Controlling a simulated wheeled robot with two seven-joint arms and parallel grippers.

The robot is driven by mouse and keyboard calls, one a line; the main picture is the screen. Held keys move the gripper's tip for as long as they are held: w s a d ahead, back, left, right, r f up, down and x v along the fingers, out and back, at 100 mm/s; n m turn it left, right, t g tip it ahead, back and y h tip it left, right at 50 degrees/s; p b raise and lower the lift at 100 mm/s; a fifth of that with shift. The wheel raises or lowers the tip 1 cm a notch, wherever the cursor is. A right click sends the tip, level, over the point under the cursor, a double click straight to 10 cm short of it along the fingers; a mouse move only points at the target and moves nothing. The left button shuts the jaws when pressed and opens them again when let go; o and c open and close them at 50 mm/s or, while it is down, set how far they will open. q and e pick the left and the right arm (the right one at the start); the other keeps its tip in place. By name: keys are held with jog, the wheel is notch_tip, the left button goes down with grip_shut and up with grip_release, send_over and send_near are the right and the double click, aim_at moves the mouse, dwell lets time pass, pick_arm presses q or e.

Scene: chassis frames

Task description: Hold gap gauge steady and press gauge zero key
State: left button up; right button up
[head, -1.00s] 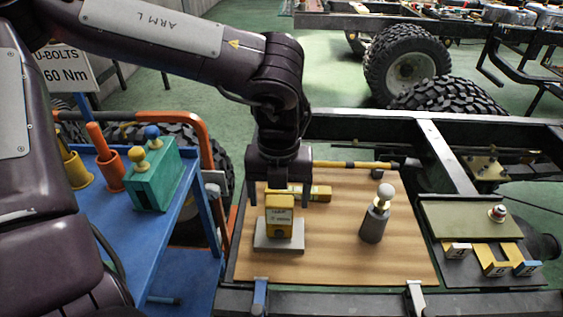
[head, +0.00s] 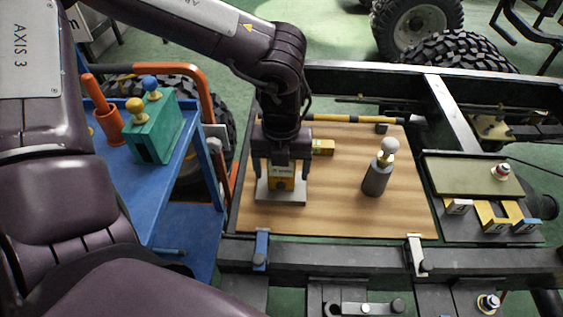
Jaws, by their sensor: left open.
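The gripper body hides the top of the box, and I cannot make out a zero key. My right gripper is not in view.
On the wooden board (head: 345,215) stand a dark cylinder with a pale ball knob (head: 376,178) and a small yellow block (head: 323,147). A yellow-handled hammer (head: 350,119) lies along the back. A blue cart with a green box (head: 155,135) stands left. Clamps (head: 415,255) hold the front edge.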

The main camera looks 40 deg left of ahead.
pick_arm(q)
jog(key=c, duration=1.1)
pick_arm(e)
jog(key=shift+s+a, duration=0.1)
pick_arm(q)
jog(key=shift+c, duration=0.2)
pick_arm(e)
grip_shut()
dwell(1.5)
